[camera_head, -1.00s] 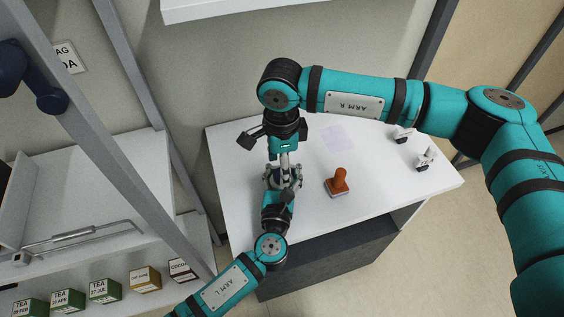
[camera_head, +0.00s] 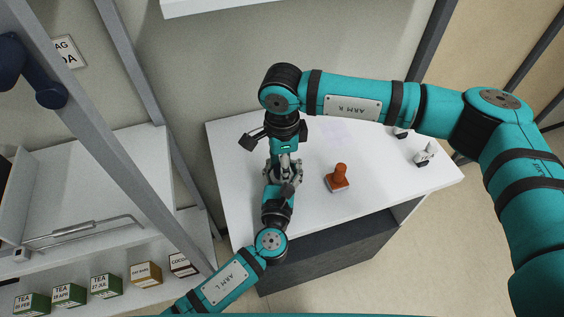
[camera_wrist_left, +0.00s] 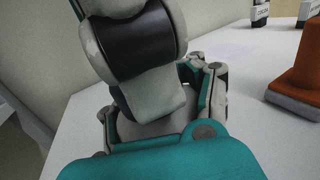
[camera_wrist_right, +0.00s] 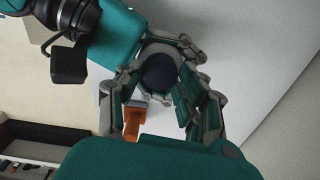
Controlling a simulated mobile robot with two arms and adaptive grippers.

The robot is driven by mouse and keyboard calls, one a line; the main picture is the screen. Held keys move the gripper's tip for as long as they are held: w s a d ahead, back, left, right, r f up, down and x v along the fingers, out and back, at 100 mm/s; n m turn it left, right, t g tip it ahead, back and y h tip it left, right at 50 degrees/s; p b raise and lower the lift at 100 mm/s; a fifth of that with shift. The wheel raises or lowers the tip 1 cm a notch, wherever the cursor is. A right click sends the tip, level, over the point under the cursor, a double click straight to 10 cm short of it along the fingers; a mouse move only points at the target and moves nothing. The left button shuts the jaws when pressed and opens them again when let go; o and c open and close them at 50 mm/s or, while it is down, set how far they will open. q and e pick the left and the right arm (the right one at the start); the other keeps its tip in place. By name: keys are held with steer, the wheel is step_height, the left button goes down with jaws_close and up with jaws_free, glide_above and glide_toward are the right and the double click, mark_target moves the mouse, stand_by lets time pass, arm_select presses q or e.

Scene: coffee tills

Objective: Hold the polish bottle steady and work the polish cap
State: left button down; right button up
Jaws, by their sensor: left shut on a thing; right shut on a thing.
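A dark round cap, which I take to be the polish cap (camera_wrist_right: 160,71), shows end-on between the fingers of my right gripper (camera_wrist_right: 165,88) in the right wrist view. My right gripper (camera_head: 285,158) comes down from above and is shut on it. My left gripper (camera_head: 283,182) is just below, shut on what I take to be the polish bottle. The bottle is mostly hidden by the two grippers in the head view. In the left wrist view, large grey and black parts fill the middle and my left gripper (camera_wrist_left: 155,105) closes around a pale, mostly covered shape.
An orange stamp (camera_head: 338,178) stands on the white table (camera_head: 235,165), close right of the grippers. Small white-and-black items (camera_head: 424,155) stand at the table's right end. A shelf with several labelled boxes (camera_head: 106,286) is at the left. The table's front right is clear.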

steer(key=m, duration=0.4)
steer(key=shift+s+a, duration=0.15)
steer(key=m, duration=0.5)
steer(key=shift+m, duration=0.3)
steer(key=o, duration=0.7)
steer(key=shift+m, duration=1)
steer(key=o, duration=0.5)
steer(key=shift+o, duration=0.2)
steer(key=shift+r, duration=0.1)
step_height(320, 180, up, 12)
